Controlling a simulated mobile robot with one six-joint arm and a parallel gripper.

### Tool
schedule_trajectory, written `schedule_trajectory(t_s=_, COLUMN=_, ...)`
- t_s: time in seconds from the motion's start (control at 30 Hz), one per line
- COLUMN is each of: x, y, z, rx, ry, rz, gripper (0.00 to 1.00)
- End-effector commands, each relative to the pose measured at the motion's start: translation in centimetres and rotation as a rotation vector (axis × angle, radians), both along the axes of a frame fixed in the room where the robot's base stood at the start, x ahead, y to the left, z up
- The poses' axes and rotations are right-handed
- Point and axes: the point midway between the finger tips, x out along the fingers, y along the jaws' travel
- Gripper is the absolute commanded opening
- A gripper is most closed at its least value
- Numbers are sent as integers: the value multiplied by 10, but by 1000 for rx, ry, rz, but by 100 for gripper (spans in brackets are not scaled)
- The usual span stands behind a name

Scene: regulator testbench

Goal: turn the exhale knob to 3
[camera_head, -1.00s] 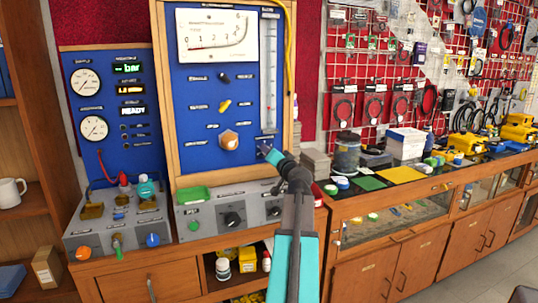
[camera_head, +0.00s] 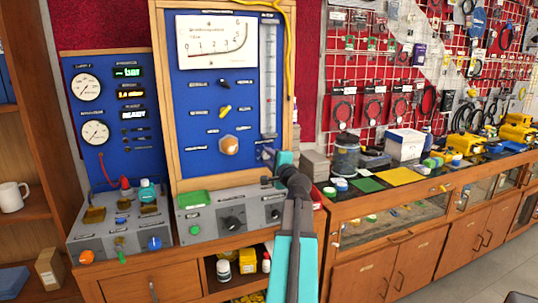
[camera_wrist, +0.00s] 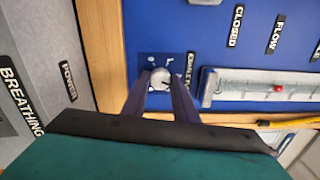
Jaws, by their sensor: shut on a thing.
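A round silver knob (camera_wrist: 160,78) sits on the blue panel (camera_wrist: 215,30) in the wrist view. My gripper (camera_wrist: 160,82) is shut on this knob, with one dark finger on each side. Fine dial marks around the knob are too small to read. In the head view my gripper (camera_head: 267,156) is at the lower right of the blue panel, below the tall clear flow tube (camera_head: 269,80). The knob cannot be made out there.
A yellow lever (camera_head: 225,110) and a copper-coloured hex knob (camera_head: 229,145) are on the panel to the left. A grey control box (camera_head: 215,223) lies below. A yellow hose (camera_head: 289,50) hangs along the frame's right side. The wooden counter (camera_head: 345,206) extends right.

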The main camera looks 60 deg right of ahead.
Motion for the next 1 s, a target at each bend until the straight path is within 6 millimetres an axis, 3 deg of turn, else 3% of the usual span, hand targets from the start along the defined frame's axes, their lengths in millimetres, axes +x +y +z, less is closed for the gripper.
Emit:
schedule_trajectory(t_s=0.6, x=-1, y=0, z=1, rx=449, ry=-330, rz=-3, gripper=4)
schedule_trajectory(t_s=1.0, x=0, y=0, z=-1, rx=582, ry=-430, rz=-2, gripper=4)
